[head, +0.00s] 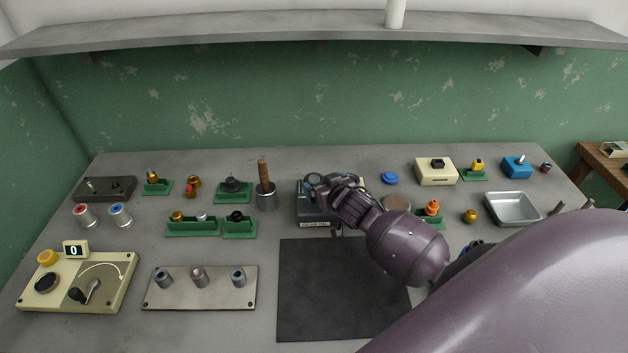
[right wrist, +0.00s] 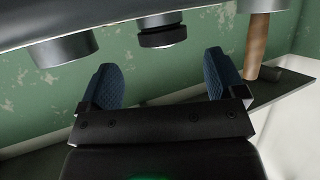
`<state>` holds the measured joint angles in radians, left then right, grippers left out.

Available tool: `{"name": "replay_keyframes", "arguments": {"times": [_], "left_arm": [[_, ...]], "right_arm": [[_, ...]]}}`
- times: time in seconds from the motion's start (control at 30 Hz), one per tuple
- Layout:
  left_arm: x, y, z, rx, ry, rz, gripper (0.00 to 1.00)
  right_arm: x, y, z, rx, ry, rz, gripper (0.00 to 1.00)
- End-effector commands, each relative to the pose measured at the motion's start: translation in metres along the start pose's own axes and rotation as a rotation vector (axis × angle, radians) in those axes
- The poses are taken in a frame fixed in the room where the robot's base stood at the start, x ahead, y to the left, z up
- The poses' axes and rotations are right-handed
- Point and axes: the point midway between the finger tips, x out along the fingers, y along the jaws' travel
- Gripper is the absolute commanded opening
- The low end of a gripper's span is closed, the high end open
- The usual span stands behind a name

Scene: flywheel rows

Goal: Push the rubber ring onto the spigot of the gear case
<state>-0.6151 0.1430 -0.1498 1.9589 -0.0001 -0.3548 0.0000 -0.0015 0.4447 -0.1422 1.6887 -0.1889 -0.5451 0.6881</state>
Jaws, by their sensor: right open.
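The gear case (head: 314,217) is a dark grey-blue block with a small label on its front, at the middle of the bench. My right gripper (head: 322,184) is over it, and my arm hides part of the case. In the right wrist view my right gripper (right wrist: 162,70) is open, with blue pads apart and nothing between them. Just beyond the gap a short steel spigot (right wrist: 158,19) carries a black ribbed band (right wrist: 162,37) at its end, which looks like the rubber ring. I cannot tell how far on it sits. My left gripper is out of view.
A pot (head: 266,201) with a wooden handle (head: 264,172) stands left of the case. A dark mat (head: 330,300) lies clear in front. Green stands with small parts are on both sides, and a metal tray (head: 512,208) is at right. A shelf (head: 250,38) hangs above.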

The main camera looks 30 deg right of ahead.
Motion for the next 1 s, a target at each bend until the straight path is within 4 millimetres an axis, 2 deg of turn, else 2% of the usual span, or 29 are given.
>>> {"name": "replay_keyframes", "arguments": {"times": [0.3, 0.67, 0.77, 1.0], "left_arm": [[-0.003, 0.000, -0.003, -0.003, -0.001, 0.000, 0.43], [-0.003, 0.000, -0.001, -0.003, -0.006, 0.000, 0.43], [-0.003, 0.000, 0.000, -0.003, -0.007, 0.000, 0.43], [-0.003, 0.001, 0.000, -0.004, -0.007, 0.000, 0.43]], "right_arm": [[0.036, -0.004, 0.000, 0.000, 0.000, 0.000, 0.89], [0.042, -0.004, 0.001, 0.001, 0.000, -0.001, 0.89], [0.042, -0.004, 0.001, 0.001, 0.000, -0.001, 0.77], [0.042, -0.004, 0.001, 0.001, 0.000, -0.001, 0.40]]}}
